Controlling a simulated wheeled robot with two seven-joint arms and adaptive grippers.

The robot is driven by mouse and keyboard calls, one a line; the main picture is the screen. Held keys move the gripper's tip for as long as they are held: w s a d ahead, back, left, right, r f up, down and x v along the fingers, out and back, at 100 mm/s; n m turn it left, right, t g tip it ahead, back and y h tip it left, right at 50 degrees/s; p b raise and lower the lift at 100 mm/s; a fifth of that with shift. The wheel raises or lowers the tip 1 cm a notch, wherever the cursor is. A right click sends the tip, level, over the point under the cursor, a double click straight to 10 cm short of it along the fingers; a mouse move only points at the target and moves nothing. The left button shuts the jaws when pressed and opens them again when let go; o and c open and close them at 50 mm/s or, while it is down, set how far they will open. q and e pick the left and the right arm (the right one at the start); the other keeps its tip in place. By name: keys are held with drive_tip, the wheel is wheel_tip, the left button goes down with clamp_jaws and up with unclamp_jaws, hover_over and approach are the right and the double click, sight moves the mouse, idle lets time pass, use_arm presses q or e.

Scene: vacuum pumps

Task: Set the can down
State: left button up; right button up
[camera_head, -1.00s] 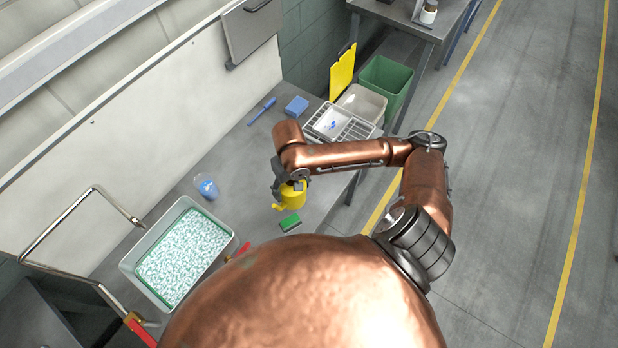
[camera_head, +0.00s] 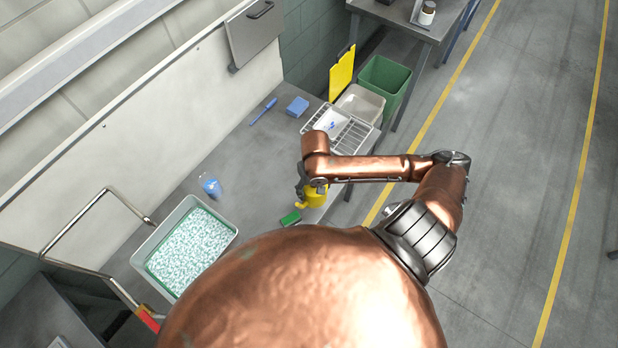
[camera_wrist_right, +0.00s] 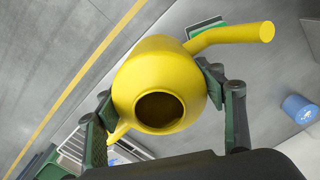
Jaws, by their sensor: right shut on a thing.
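The yellow can (camera_head: 315,198), with a round body and a spout, is in my right gripper (camera_head: 306,188), close to the bench's right edge in the head view. In the right wrist view the can (camera_wrist_right: 150,75) sits between the two dark fingers of the right gripper (camera_wrist_right: 158,98), which press on opposite sides of it. My left gripper is not in view.
Beige and green bins (camera_head: 385,82) stand beyond. The bench middle is clear.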

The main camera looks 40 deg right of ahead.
drive_tip(key=w+d+f, duration=0.2)
drive_tip(key=w+f, duration=0.1)
drive_tip(key=w+d+f+p, duration=0.1)
drive_tip(key=w+d+f, duration=0.1)
drive_tip(key=w+f, duration=0.2)
drive_tip(key=w+d+f+p, duration=0.1)
drive_tip(key=w+d+f, duration=0.1)
drive_tip(key=w+f, duration=0.1)
drive_tip(key=shift+w+d+f, duration=0.1)
drive_tip(key=shift+w+f, duration=0.25)
drive_tip(key=shift+f, duration=0.55)
drive_tip(key=shift+f, duration=0.1)
drive_tip(key=o, duration=1.3)
drive_tip(key=shift+f, duration=0.1)
